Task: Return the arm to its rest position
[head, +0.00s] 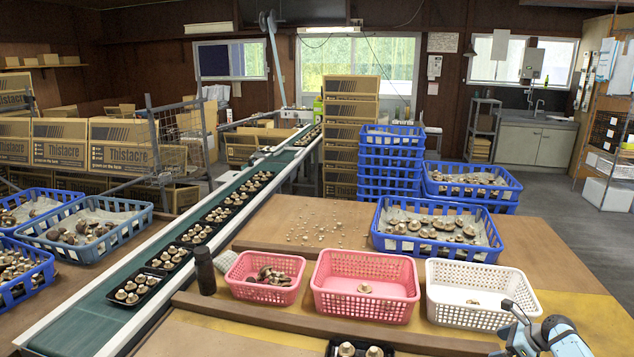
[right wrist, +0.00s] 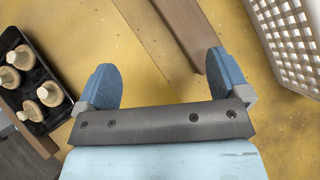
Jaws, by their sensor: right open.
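My right gripper (right wrist: 163,70) is open, with its two blue fingers spread wide and nothing between them. In the right wrist view it hangs over the yellow work surface (right wrist: 165,20). In the head view my right arm shows at the lower right corner, and this gripper (head: 512,320) is by the near right corner of the white basket (head: 488,320). A black tray (right wrist: 45,127) with several mushrooms (right wrist: 50,93) lies left of the gripper in the wrist view. It also shows at the bottom edge of the head view (head: 333,347). My left gripper is out of view.
Two pink baskets (head: 365,312) stand left of the white one, which also shows in the wrist view (right wrist: 290,35). A wooden strip (head: 330,333) runs in front of them. A blue crate (head: 438,251) stands behind. A conveyor (head: 105,307) carries filled trays. Bare surface lies right of the white basket.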

